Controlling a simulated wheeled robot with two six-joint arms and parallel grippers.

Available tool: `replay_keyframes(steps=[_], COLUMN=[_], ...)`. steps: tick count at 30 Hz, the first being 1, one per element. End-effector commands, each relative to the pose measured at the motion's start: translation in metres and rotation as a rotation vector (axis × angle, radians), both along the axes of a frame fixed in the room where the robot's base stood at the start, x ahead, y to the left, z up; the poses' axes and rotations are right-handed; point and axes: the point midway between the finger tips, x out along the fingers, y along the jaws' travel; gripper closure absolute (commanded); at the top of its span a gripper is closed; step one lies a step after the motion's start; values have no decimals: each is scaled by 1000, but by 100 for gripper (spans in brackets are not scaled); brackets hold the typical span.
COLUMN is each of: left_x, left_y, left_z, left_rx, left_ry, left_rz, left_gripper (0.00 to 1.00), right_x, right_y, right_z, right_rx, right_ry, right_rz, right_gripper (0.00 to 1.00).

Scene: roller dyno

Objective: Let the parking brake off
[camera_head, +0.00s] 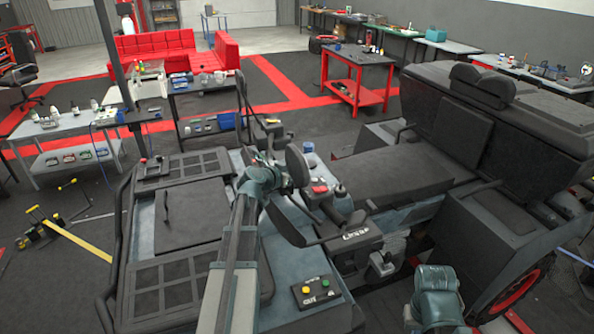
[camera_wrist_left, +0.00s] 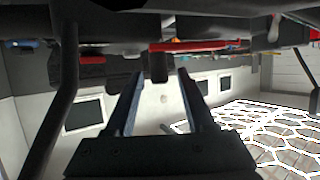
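I cannot pick out the parking brake for certain. The vehicle's dashboard (camera_head: 345,238) carries a red part (camera_head: 319,187) and a dark box with white lettering. A short grey lever or pedal part (camera_head: 382,262) sits below it. My left arm reaches over the vehicle to the dashboard; its fingers are hard to make out in the head view. In the left wrist view my left gripper (camera_wrist_left: 160,74) is open, fingers apart. A short dark stub (camera_wrist_left: 158,66) shows between the fingertips; contact cannot be told. My right arm shows at the lower right, its gripper out of view.
A panel with yellow and green buttons (camera_head: 316,291) lies right of my left arm. The black seat (camera_head: 392,180) and bulky rear body stand to the right. A dark upright post (camera_head: 108,45) and a workbench (camera_head: 62,128) are at left.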

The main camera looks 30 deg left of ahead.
Motion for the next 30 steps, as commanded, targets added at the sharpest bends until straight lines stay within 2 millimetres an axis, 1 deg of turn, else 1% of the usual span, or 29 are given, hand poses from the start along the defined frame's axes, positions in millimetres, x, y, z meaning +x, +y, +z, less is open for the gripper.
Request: replay_keyframes(steps=[5,8,11,15,21,24,30], left_x=[-2,-11,-27,-56,-93,-107,-123], left_y=[0,1,3,7,13,15,19], left_z=[2,7,17,33,51,57,64], left_rx=[0,0,0,0,1,0,0], left_ry=[0,0,1,1,2,1,2], left_rz=[0,1,2,2,3,2,1], left_gripper=[45,45,45,45,45,45,45], right_x=[0,0,0,0,0,0,0], right_y=[0,0,0,0,0,0,0], right_z=[2,7,17,33,51,58,64], right_rx=[0,0,1,1,1,1,1], right_ry=[0,0,0,0,1,1,1], right_rz=[0,-1,-3,-6,-6,-6,-5], right_gripper=[100,100,100,100,100,100,100])
